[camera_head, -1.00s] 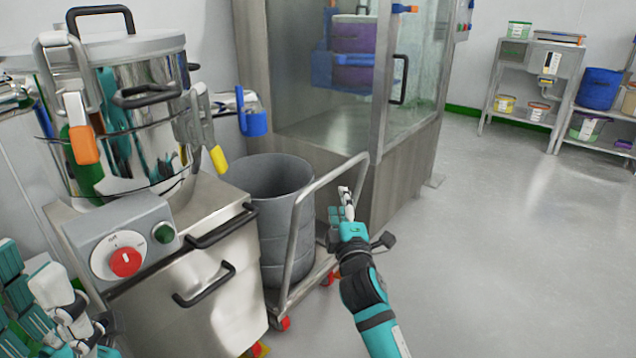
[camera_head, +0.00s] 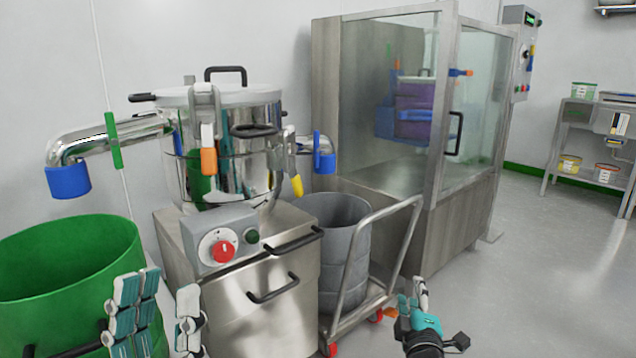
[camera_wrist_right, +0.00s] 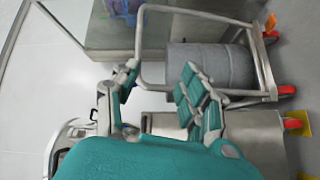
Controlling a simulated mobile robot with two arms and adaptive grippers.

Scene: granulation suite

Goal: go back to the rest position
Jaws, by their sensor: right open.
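My left gripper (camera_head: 165,318) is at the lower left of the head view, in front of a green bin. Its two teal-padded fingers stand apart with nothing between them. My right gripper (camera_head: 418,296) is low in the head view, in front of the cart and cabinet, with no object seen in it. In the right wrist view its fingers (camera_wrist_right: 160,95) are spread and empty. The cart frame and the grey drum show beyond the fingers there.
A steel mixing machine (camera_head: 255,290) with a red knob stands ahead. A green bin (camera_head: 70,260) is at left. A grey drum (camera_head: 345,225) is on a wheeled cart (camera_head: 398,250) beside a glazed cabinet (camera_head: 375,45). Open floor (camera_head: 545,290) lies at right.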

